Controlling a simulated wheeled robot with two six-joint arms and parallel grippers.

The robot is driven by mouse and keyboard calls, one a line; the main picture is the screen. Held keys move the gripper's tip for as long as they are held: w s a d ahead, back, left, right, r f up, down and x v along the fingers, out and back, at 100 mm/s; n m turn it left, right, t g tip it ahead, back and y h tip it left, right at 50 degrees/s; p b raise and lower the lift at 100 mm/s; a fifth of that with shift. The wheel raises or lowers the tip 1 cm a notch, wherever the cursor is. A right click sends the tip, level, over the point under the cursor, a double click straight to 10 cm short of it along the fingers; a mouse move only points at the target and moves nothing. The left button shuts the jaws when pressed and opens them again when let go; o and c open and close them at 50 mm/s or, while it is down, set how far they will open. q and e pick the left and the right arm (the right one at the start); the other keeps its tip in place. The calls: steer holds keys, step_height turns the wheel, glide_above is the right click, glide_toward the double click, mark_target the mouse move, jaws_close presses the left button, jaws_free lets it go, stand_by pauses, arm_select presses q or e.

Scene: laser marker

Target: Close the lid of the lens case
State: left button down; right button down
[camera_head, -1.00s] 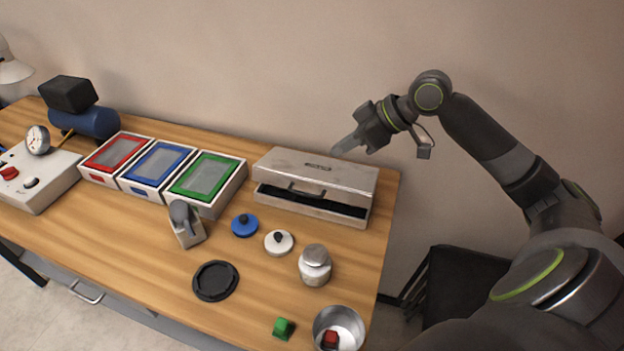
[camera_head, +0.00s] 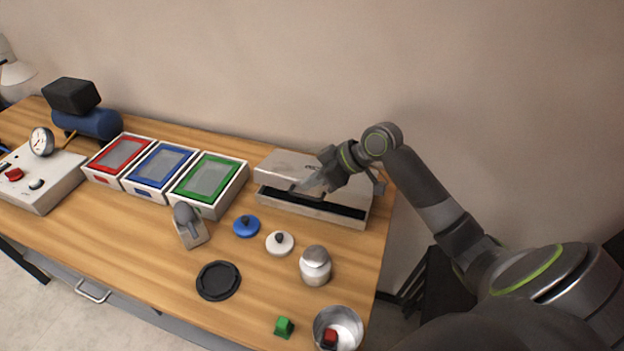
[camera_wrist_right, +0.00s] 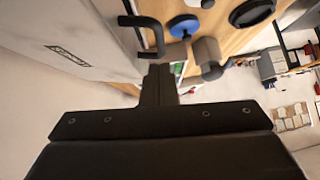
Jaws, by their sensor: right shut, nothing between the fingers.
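The lens case (camera_head: 315,210) is a worn light-grey metal box at the back right of the table. Its lid (camera_head: 285,163) is partly lowered, with a dark gap along the front between lid and base. The lid also shows in the right wrist view (camera_wrist_right: 60,30), with a label and a dark handle (camera_wrist_right: 152,38). My right gripper (camera_head: 306,186) is shut and empty, over the front part of the lid near the handle. In the wrist view its fingers (camera_wrist_right: 160,75) are together, close to the handle; contact is unclear. The arm hides the lid's right part.
Left of the case stand a green-framed tray (camera_head: 208,180), a blue one (camera_head: 160,167) and a red one (camera_head: 119,154). In front are a blue knobbed disc (camera_head: 246,227), a white one (camera_head: 279,244), a jar (camera_head: 315,266) and a metal cup (camera_head: 338,322). The wall is behind.

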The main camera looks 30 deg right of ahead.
steer(key=shift+f, duration=0.35)
steer(key=shift+n+t+h, duration=0.5)
steer(key=shift+t+h, duration=0.2)
steer(key=shift+h, duration=0.1)
steer(key=f+b, duration=0.1)
steer(key=f, duration=0.1)
steer(key=s+a+f+b, duration=0.1)
steer(key=f, duration=0.1)
steer(key=s+a+f+b, duration=0.1)
steer(key=shift+a+f, duration=0.1)
steer(key=shift+f, duration=0.3)
steer(key=shift+s+f, duration=0.1)
steer(key=shift+f, duration=0.05)
